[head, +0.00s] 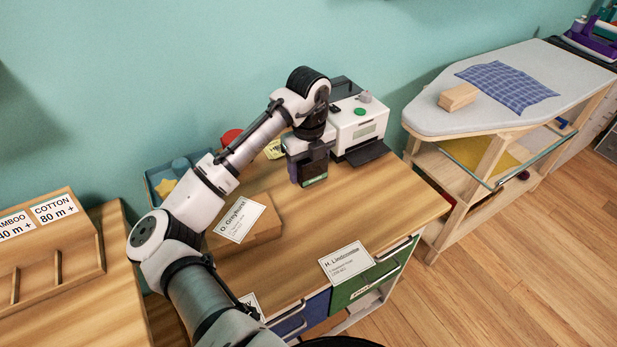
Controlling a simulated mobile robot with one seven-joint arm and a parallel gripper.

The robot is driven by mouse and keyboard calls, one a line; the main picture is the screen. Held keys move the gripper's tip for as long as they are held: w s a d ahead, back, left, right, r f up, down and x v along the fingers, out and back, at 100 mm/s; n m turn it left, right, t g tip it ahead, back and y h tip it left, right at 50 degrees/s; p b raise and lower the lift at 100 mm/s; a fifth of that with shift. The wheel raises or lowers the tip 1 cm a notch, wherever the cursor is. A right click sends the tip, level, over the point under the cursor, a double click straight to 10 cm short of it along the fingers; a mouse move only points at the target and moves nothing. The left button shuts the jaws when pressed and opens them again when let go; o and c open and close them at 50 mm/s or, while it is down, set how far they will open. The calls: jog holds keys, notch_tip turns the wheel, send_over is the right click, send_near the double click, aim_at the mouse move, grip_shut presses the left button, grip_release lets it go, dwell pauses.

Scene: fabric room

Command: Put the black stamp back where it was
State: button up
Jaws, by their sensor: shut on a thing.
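My gripper (306,150) points down over the wooden desk (355,205), in front of the label printer. It is shut on a dark block with a green strip at its lower edge, which looks like the black stamp (314,171). The gripper hides the stamp's upper part. I cannot tell whether the stamp touches the desk or hangs just above it.
A white printer (362,127) stands just behind and right of my gripper. A cardboard parcel (262,231) lies at the left. A blue tray (152,186), a red object (231,136) and a yellow note (274,150) are at the back.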

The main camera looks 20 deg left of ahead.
aim_at(308, 189)
jog(key=shift+f, duration=2.15)
jog(key=shift+f, duration=0.1)
jog(key=o, duration=1)
notch_tip(308, 189, up, 12)
jog(key=shift+r+b, duration=0.15)
jog(key=shift+b, duration=0.45)
